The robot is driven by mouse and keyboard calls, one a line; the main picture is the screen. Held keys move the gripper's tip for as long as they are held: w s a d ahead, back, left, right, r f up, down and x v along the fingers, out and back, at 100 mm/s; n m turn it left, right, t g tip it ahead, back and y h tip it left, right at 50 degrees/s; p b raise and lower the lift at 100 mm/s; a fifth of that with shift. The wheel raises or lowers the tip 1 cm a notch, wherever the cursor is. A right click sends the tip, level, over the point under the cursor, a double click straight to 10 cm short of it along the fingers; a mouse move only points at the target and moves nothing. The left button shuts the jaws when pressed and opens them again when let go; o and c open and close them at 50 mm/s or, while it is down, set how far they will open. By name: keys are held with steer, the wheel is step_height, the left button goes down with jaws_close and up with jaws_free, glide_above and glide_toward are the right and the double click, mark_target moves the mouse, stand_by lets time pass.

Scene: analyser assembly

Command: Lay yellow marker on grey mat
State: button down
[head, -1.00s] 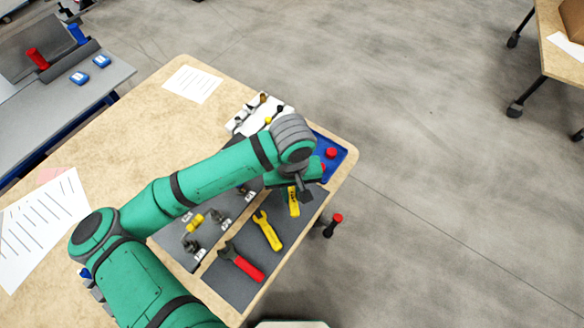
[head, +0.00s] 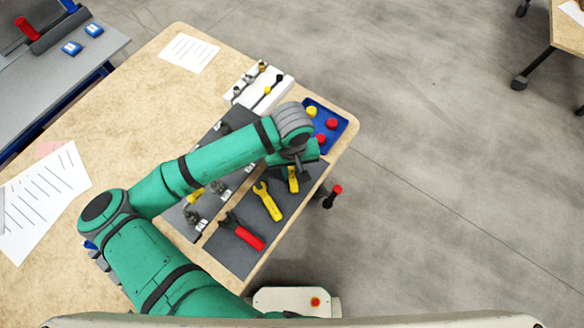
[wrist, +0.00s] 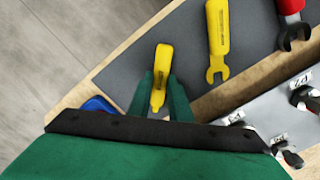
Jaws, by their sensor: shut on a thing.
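The yellow marker (head: 293,180) is gripped over the far end of the grey mat (head: 228,252). In the wrist view the marker (wrist: 161,75) sticks out between the two green fingers of my gripper (wrist: 161,98), which is shut on it. The bare mat (wrist: 190,45) shows around the marker. I cannot tell whether the marker touches the mat. In the head view my green gripper (head: 292,163) hides the marker's upper end.
A blue tray (head: 338,133) with red and yellow round pieces is behind my gripper. A white rack (head: 278,92) stands farther back. The table edge is close on the right.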

steer(key=shift+f, duration=0.4)
stand_by(0.6)
steer(key=c, duration=1.5)
jaws_free()
steer(key=shift+c, duration=0.2)
step_height(320, 180, up, 11)
steer(key=shift+f, duration=0.15)
